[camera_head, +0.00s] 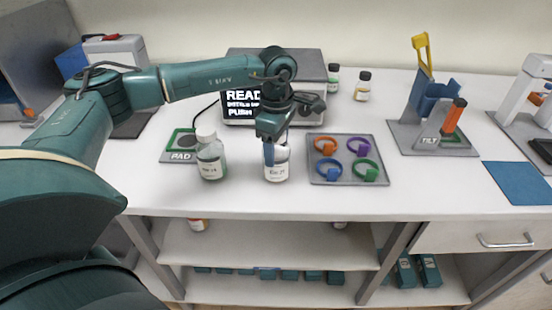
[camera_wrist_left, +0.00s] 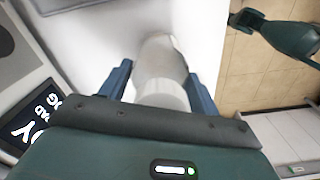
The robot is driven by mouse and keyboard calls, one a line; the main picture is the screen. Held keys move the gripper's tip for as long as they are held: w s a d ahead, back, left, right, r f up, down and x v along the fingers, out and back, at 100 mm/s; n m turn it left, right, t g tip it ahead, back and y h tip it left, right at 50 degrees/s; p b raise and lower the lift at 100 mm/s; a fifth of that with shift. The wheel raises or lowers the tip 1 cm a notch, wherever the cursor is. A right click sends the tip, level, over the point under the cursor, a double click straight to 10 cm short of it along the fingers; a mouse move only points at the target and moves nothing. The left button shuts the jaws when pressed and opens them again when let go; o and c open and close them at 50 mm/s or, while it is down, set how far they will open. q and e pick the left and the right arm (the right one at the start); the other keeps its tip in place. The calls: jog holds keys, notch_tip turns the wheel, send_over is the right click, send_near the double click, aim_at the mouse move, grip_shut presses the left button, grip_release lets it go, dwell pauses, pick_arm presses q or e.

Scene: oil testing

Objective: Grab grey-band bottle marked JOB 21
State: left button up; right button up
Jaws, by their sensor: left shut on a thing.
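My left gripper (camera_head: 275,152) points down over a white-capped bottle (camera_head: 277,170) on the bench front. It is shut on this bottle, with one finger on each side. The label's small print looks like a job number, but I cannot read it surely; any grey band is hard to make out. In the left wrist view the bottle (camera_wrist_left: 160,75) sits between the two blue fingers. A second white-capped bottle (camera_head: 210,160) with a greenish tint stands to the left, its label unreadable. A teal arm of mine shows in the left wrist view; its jaw state is unclear.
A tray of coloured rings (camera_head: 316,172) lies close right of the held bottle. A pad (camera_head: 180,146) is at left and a display (camera_head: 243,105) behind. Two small bottles (camera_head: 362,86) stand at the back. A tilt stand (camera_head: 430,135) is at right.

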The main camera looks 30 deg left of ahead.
pick_arm(q)
jog(key=c, duration=0.5)
jog(key=shift+r, duration=0.1)
